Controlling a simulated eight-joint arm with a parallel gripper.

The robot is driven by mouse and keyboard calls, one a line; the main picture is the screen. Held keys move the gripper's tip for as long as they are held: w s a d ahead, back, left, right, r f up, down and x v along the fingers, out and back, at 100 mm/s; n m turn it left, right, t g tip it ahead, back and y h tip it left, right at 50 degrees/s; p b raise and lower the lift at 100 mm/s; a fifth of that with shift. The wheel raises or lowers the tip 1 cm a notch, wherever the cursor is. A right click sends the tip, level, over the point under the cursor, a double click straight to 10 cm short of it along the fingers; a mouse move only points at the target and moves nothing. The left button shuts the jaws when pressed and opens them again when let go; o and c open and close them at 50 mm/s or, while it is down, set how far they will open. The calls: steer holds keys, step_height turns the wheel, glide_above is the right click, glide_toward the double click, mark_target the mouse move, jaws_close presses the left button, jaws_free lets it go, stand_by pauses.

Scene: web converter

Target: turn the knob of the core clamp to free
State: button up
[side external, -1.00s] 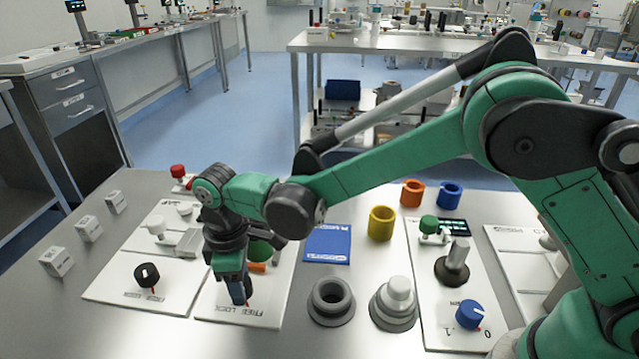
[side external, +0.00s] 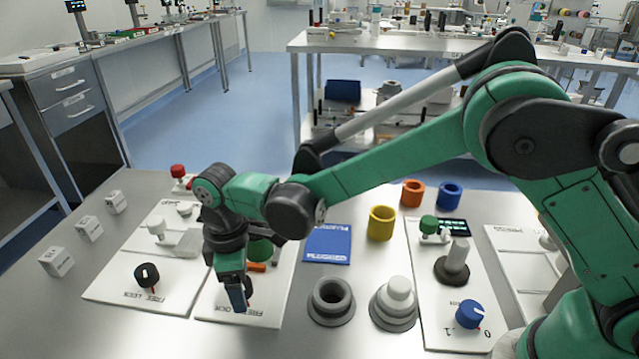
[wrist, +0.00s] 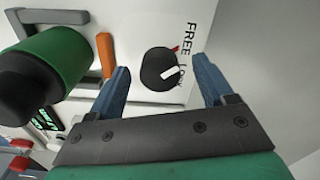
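The black knob (wrist: 158,70) shows in the wrist view on a white panel (wrist: 200,15), beside the printed words FREE and LOCK. A white bar on its top points toward LOCK, and a red mark lies at its edge near FREE. My gripper (wrist: 163,82) is open, with one blue finger on each side of the knob and gaps showing between. In the side view my gripper (side external: 238,294) points down at the front of the panel, and its fingers hide most of the knob. I cannot tell the exact height of the fingertips over the panel.
A green cylinder (wrist: 42,65) and an orange lever (wrist: 106,55) stand beside the knob. A second black knob (side external: 147,275) with FREE and LOCK labels is to the left. A grey ring (side external: 331,297) stands to the right. The bench front is bare.

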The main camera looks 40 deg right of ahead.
steer(key=shift+r, duration=2.8)
steer(key=shift+d+r, duration=0.25)
steer(key=shift+d, duration=0.05)
steer(key=s+d+r+m+t, duration=0.3)
steer(key=d+r+m, duration=0.3)
steer(key=d, duration=0.5)
steer(key=s+d+m+t, duration=0.4)
steer(key=s+d+m, duration=0.2)
steer(key=s+d, duration=0.1)
steer(key=shift+d+f, duration=0.3)
steer(key=shift+d, duration=0.55)
